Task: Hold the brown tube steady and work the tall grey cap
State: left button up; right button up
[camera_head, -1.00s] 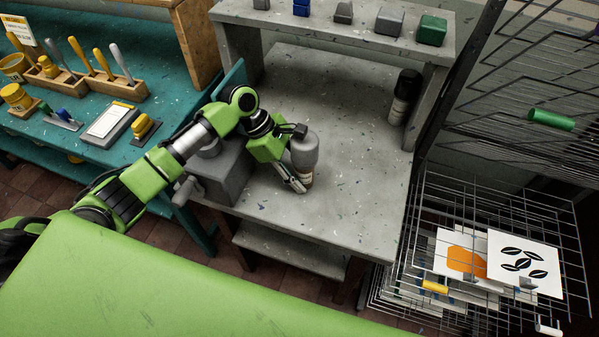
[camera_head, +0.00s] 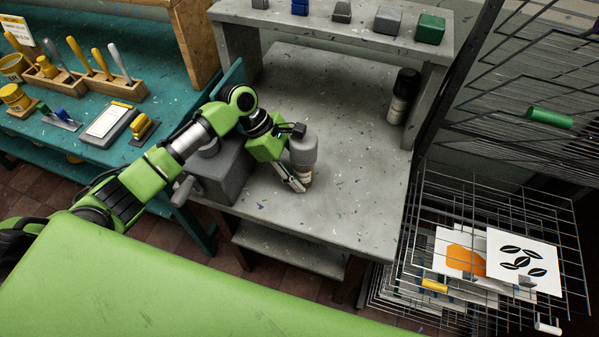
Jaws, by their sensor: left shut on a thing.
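The brown tube (camera_head: 306,180) stands upright on the grey bench, mostly hidden; only its lower part shows. The tall grey cap (camera_head: 303,150) sits over its top, wide and rounded. My left gripper (camera_head: 299,160) reaches in from the left and is shut on the tube and cap from the side; one finger shows low beside the tube, the other near the cap's top. Which part the fingers press on is hard to tell. My right gripper is not in view.
A dark bottle (camera_head: 403,96) stands at the bench's back right. A grey vise-like block (camera_head: 222,170) sits left, beneath my arm. A shelf (camera_head: 330,22) with several small blocks spans the back. A wire rack (camera_head: 500,250) with prints stands right. The bench's middle is clear.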

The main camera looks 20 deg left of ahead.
pick_arm(q)
jog(key=shift+f, duration=0.1)
grip_shut()
jog(key=shift+s+a+f+p, duration=0.1)
jog(key=shift+p, duration=0.25)
dwell(0.3)
jog(key=shift+p, duration=0.85)
dwell(0.8)
jog(key=o, duration=0.8)
grip_release()
